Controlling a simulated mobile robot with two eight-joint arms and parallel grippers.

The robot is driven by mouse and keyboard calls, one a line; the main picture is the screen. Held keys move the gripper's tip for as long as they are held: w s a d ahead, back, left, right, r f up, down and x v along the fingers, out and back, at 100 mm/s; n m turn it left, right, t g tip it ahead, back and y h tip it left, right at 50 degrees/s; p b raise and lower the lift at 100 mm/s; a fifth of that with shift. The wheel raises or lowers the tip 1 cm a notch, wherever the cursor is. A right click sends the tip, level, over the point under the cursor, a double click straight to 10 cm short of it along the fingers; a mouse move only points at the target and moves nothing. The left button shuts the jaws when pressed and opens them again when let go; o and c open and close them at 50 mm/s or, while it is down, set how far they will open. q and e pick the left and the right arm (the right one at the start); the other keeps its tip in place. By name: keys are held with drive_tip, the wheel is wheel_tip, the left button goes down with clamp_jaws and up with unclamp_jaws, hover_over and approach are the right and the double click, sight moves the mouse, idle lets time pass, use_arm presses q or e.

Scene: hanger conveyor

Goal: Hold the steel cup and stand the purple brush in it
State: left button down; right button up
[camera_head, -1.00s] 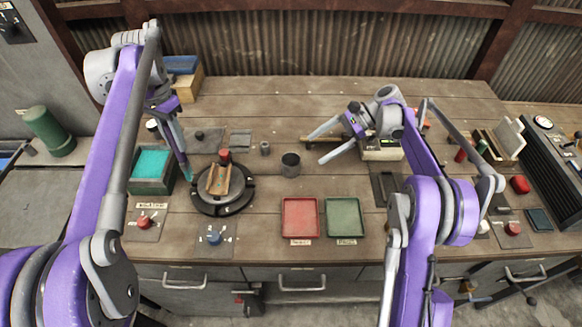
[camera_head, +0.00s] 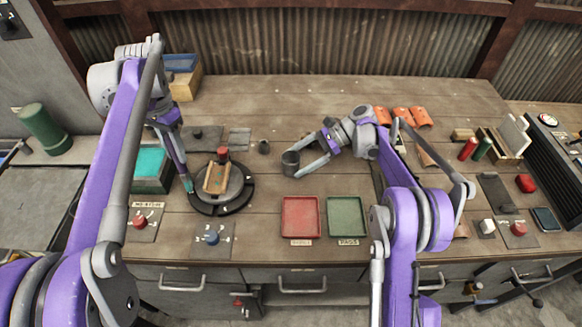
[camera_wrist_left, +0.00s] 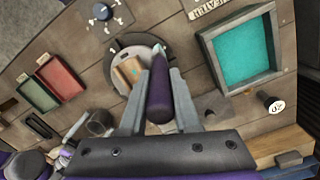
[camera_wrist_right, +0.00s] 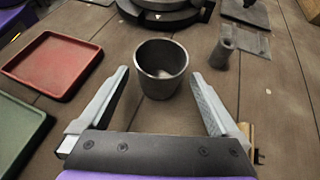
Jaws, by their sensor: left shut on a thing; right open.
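The steel cup (camera_head: 290,163) stands upright on the bench, just right of the dark turntable. In the right wrist view the cup (camera_wrist_right: 162,80) is between the fingertips of my right gripper (camera_wrist_right: 160,74), which is open. Its inside shows no brush. My left gripper (camera_wrist_left: 158,82) is shut on the purple brush (camera_wrist_left: 160,95), holding it by the dark purple handle. The teal brush tip (camera_head: 189,185) points down at the turntable's left edge in the head view, left of and apart from the cup.
The turntable (camera_head: 236,203) with a wooden piece stands between brush and cup. A teal-filled tray (camera_head: 142,184) is at left. Red (camera_head: 300,232) and green (camera_head: 346,230) trays lie in front of the cup. A small grey cylinder (camera_head: 263,147) stands behind it.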

use_arm(q)
drive_tip(key=shift+s+f, duration=0.2)
drive_tip(key=shift+f, duration=0.3)
use_arm(e)
drive_tip(key=shift+s+a+f, duration=0.3)
drive_tip(key=shift+a, duration=0.25)
use_arm(q)
drive_tip(key=shift+f, duration=0.1)
use_arm(e)
drive_tip(key=shift+a, duration=0.1)
drive_tip(key=c, duration=1)
drive_tip(key=shift+o, duration=0.2)
